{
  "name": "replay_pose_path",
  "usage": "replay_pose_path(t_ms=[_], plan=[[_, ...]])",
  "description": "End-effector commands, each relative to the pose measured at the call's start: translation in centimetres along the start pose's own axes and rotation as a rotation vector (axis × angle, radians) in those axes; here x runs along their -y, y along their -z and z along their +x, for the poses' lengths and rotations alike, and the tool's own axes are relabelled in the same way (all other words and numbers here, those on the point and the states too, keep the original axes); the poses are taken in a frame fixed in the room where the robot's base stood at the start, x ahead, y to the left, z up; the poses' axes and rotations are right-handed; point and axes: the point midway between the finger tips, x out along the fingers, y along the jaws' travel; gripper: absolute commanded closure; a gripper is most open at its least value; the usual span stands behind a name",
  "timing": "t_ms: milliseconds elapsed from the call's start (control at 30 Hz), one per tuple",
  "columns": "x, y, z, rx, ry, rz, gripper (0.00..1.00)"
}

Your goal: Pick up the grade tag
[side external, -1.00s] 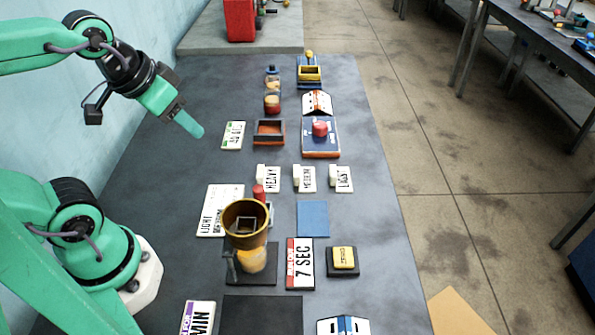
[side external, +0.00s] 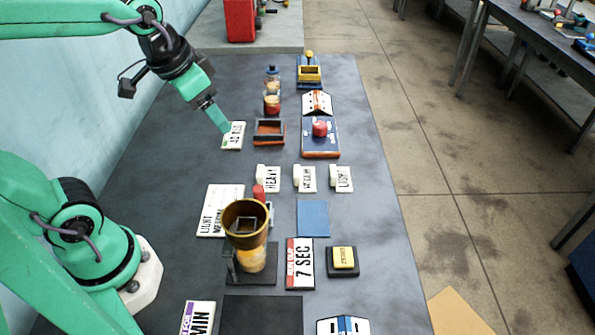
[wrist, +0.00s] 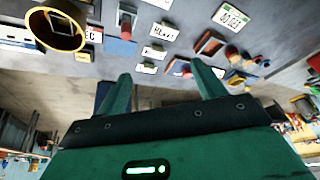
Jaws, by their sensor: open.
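Three white tags with raised white blocks lie in a row mid-table, reading HEAVY (side external: 269,180), MEDIUM (side external: 308,180) and LIGHT (side external: 344,180). The pictures do not show which one is the grade tag. The wrist view shows the same row: HEAVY (wrist: 163,31), MEDIUM (wrist: 154,53) and LIGHT (wrist: 147,68). My gripper (side external: 218,120) is up and left of the row in the side view, its tip overlapping the edge of a white card (side external: 235,137). In the wrist view my gripper (wrist: 163,84) has its fingers apart with nothing between them.
A brown funnel cup (side external: 245,215) stands on a dark base in front of the tags. A blue mat (side external: 313,218) and a 7 SEC card (side external: 300,262) lie beside it. An orange-brown tray (side external: 269,141) and a red-knobbed block (side external: 320,150) sit behind the tags.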

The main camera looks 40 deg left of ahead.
Motion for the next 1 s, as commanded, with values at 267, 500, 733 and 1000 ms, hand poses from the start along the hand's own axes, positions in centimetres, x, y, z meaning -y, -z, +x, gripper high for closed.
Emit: replay_pose_path(t_ms=[267, 500, 733, 1000], plan=[[-0.2, 3.9, 3.2, 0.089, -0.025, 0.138, 0.31], [-0.5, 6.7, 6.8, 0.159, -0.053, 0.256, 0.31], [-1.0, 8.9, 11.0, 0.224, -0.084, 0.369, 0.31], [-1.8, 10.7, 16.8, 0.298, -0.129, 0.499, 0.31]])
